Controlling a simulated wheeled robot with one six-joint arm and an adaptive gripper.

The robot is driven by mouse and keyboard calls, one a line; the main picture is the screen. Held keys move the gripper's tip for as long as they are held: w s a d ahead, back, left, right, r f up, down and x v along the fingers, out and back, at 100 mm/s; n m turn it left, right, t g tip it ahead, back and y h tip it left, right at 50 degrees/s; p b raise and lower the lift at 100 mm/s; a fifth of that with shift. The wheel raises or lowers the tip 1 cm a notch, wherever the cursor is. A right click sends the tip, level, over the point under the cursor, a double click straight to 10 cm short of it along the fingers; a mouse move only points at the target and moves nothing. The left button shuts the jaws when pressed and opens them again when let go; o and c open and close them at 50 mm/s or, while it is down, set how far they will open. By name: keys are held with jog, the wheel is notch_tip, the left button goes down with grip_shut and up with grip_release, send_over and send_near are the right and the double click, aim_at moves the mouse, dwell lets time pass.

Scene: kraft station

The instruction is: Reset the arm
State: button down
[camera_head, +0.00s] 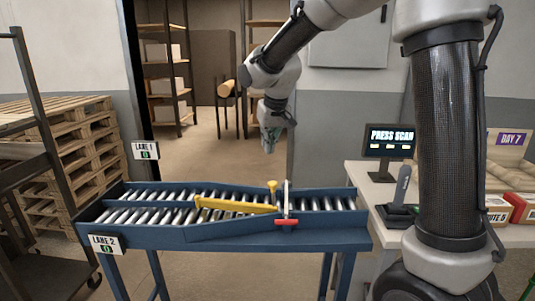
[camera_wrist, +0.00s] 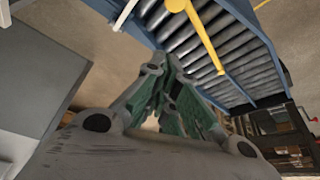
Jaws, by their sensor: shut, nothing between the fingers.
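My gripper (camera_head: 269,139) hangs at the end of my raised arm in the head view, above and behind the roller conveyor (camera_head: 270,238). In the wrist view my gripper (camera_wrist: 158,120) shows its grey links and green finger pads close together at the tips. It is shut and holds nothing. It touches nothing that I can see.
The blue conveyor carries a yellow diverter arm (camera_head: 235,204) and a red-ended bar (camera_head: 286,222). Signs mark lane 1 (camera_head: 145,150) and lane 2 (camera_head: 106,244). A screen reading "PRESS SCAN" (camera_head: 391,140) and a scanner (camera_head: 400,196) stand on the right table. Pallets (camera_head: 75,160) are stacked left.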

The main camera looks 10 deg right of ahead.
jog(key=shift+r, duration=0.25)
jog(key=s+d, duration=0.5)
jog(key=s, duration=0.6)
jog(key=s+d+r+m, duration=0.1)
jog(key=s+d, duration=0.5)
jog(key=s, duration=0.5)
jog(key=s+d+r, duration=0.1)
jog(key=s+d, duration=0.5)
jog(key=s, duration=0.4)
jog(key=shift+s+r+m+h, duration=0.2)
jog(key=shift+s+m+h, duration=0.1)
jog(key=shift+s, duration=0.1)
